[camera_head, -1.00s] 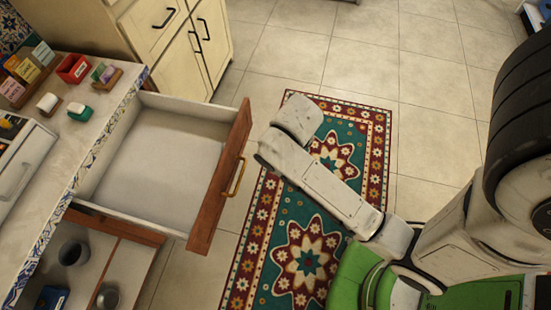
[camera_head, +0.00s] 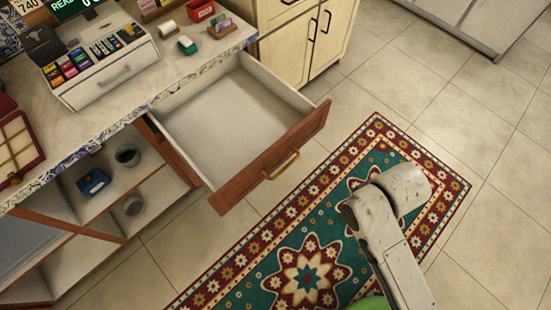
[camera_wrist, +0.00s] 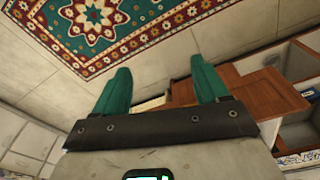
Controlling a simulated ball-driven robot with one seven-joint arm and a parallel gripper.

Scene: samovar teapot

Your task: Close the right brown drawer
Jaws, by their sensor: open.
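The right brown drawer (camera_head: 272,160) is pulled well out of the counter in the head view. Its wooden front carries a brass handle (camera_head: 281,166), and its pale inside (camera_head: 225,120) looks empty. My gripper (camera_wrist: 160,65) shows in the wrist view with two green fingers wide apart and nothing between them. A brown wooden panel (camera_wrist: 268,93), likely the drawer front, lies beyond and right of the fingers, apart from them. In the head view my arm is right of the drawer, over the rug, and the gripper itself is hidden.
The counter (camera_head: 105,115) holds a cash register (camera_head: 105,65) and small items. An open shelf (camera_head: 140,185) with cups is left of the drawer. A cream cabinet (camera_head: 315,40) stands behind it. A patterned rug (camera_head: 310,260) lies on the tiled floor, clear before the drawer.

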